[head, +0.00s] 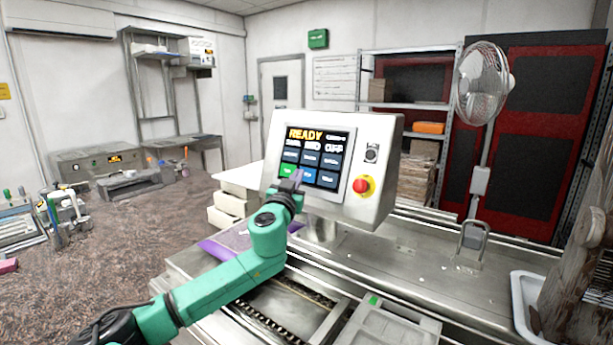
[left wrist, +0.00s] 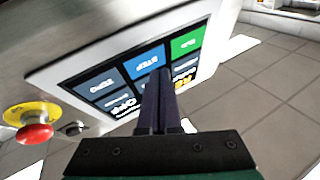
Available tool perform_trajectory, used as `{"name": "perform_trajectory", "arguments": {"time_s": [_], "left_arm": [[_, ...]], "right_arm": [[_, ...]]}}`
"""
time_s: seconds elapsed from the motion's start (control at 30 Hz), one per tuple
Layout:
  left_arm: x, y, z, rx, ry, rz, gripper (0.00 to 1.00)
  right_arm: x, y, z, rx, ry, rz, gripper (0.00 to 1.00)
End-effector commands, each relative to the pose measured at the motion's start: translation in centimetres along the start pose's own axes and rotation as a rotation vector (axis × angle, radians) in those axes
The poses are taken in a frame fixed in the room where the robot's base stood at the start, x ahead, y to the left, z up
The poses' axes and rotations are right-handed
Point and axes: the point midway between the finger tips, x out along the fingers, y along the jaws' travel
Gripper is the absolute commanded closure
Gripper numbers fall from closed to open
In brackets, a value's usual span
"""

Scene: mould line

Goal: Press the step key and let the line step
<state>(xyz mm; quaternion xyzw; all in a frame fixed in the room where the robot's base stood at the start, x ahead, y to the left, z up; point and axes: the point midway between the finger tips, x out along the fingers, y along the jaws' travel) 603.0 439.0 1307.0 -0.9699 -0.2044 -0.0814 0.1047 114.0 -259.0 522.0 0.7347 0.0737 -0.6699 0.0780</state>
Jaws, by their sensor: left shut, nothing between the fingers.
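The control panel (head: 385,150) is a pale metal box with a dark screen (head: 318,142) that reads READY in yellow. The blue step key (head: 309,175) is in the screen's bottom row, right of a green key (head: 286,170). In the left wrist view the blue key (left wrist: 146,62) reads STEP. My left gripper (head: 297,176) is shut and empty, its fingertips (left wrist: 162,74) in front of the screen, overlapping the edge of the step key. I cannot tell whether they touch it. My right gripper is not in view.
A red stop button on a yellow base (head: 362,186) sits right of the screen, with a small switch (head: 372,152) above it. The metal line (head: 420,255) runs below the panel. A fan (head: 484,85) stands behind; a white tray (head: 522,300) is at the right.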

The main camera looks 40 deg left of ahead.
Motion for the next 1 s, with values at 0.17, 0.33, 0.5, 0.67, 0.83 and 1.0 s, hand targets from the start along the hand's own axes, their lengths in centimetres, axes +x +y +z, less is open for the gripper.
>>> {"name": "perform_trajectory", "arguments": {"time_s": [0.17,0.33,0.5,0.67,0.83,1.0], "left_arm": [[0.00,0.00,0.00,0.000,0.000,0.000,1.00],[0.00,0.00,0.00,0.000,0.000,0.000,1.00],[0.03,0.02,0.04,-0.001,0.000,0.000,1.00],[0.45,0.28,0.30,-0.004,0.001,0.000,1.00],[0.69,0.34,0.33,0.000,0.000,-0.001,1.00],[0.68,0.35,0.34,0.000,0.000,0.000,1.00]], "right_arm": [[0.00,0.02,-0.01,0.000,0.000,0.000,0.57],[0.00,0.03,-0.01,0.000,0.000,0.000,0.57],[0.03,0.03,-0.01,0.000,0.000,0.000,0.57],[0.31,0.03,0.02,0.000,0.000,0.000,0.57],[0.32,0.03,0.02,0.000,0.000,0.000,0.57],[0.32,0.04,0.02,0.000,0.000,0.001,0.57]]}}
